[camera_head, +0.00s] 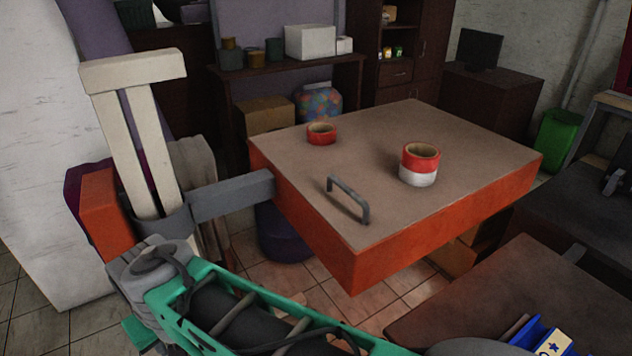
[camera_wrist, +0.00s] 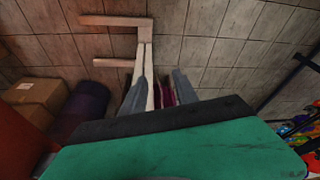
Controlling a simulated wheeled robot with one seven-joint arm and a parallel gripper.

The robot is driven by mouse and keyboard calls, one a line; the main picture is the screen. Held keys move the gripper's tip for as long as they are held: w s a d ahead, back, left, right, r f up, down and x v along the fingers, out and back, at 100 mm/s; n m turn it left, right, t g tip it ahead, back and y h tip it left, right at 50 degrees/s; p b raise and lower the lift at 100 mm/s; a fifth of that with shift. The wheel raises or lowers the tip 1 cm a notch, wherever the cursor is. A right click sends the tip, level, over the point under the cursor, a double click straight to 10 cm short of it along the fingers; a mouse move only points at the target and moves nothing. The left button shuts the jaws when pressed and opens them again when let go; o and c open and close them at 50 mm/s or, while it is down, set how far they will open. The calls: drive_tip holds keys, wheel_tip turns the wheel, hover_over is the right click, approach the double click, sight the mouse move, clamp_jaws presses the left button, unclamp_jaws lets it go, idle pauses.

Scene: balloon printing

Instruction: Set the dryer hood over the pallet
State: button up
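The dryer hood (camera_head: 455,235) is a wide flat orange box with a brown top, held level by a grey arm (camera_head: 230,195) from a white stand. A grey handle (camera_head: 348,200) stands on its top near the front left corner. Below the hood I see tiled floor and boxes. Two dark flat boards lie to its right: one at the lower right (camera_head: 470,305) and one at the right edge (camera_head: 590,215). I cannot tell which is the pallet. My gripper shows in the wrist view (camera_wrist: 160,90), its two grey fingers apart with nothing between them, above the floor.
Red and white tape rolls (camera_head: 420,164) and a red roll (camera_head: 321,133) rest on the hood. My green arm crosses the bottom. A blue item with stars (camera_head: 540,340) is on the lower right board. A purple pouf (camera_head: 283,235) stands under the hood.

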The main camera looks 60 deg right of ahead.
drive_tip(key=w+d+r+m+h+p, duration=0.1)
drive_tip(key=w+d+r+m+p, duration=0.1)
drive_tip(key=d+r+m, duration=0.4)
drive_tip(key=m+g+p, duration=0.4)
drive_tip(key=m+p, duration=0.2)
drive_tip(key=m, duration=2.7)
approach(350, 189)
drive_tip(key=shift+h, duration=0.3)
drive_tip(key=f+b, duration=0.1)
drive_tip(key=f, duration=0.1)
drive_tip(key=f+b, duration=0.2)
drive_tip(key=f, duration=0.1)
drive_tip(key=f+b, duration=0.1)
drive_tip(key=f, duration=0.1)
drive_tip(key=shift+s+d+f+b, duration=0.3)
drive_tip(key=shift+d+f+b, duration=0.05)
drive_tip(key=shift+f, duration=0.2)
